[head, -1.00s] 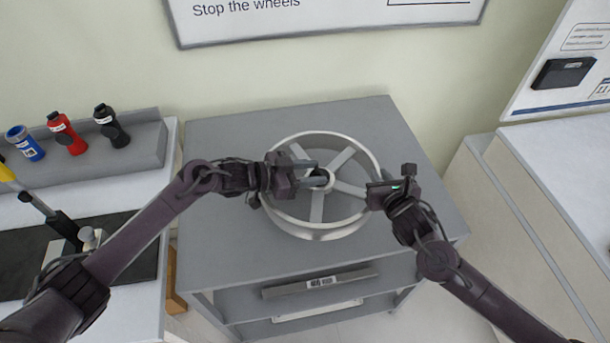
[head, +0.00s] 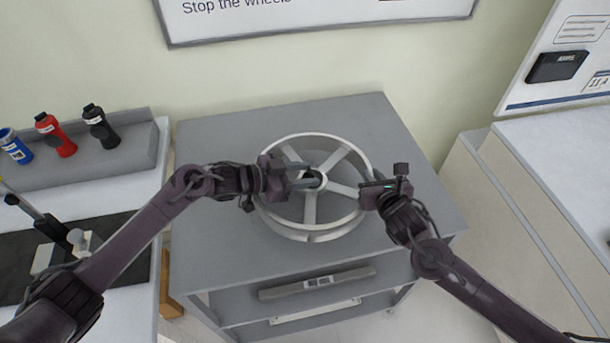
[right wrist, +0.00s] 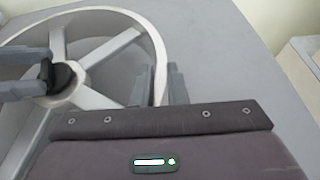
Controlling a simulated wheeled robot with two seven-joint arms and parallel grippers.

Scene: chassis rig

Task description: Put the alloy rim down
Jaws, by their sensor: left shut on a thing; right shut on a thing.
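The alloy rim (head: 312,233) is a round silver wheel with several spokes, lying flat over the top of the grey cabinet (head: 220,225); I cannot tell whether it touches the top. My left gripper (head: 316,180) reaches in from the left over the rim and is shut on its hub. My right gripper (head: 362,194) is shut on the rim's right edge. In the right wrist view the rim (right wrist: 115,47) fills the upper left, with the right fingers (right wrist: 160,85) at its edge and the left fingers (right wrist: 45,75) at the dark hub centre.
The cabinet top is clear around the rim, and a shelf below holds a grey bar (head: 317,284). A bench at left carries a rack (head: 139,150) with several bottles and a black mat (head: 30,245). A white-topped bench (head: 560,160) stands at right.

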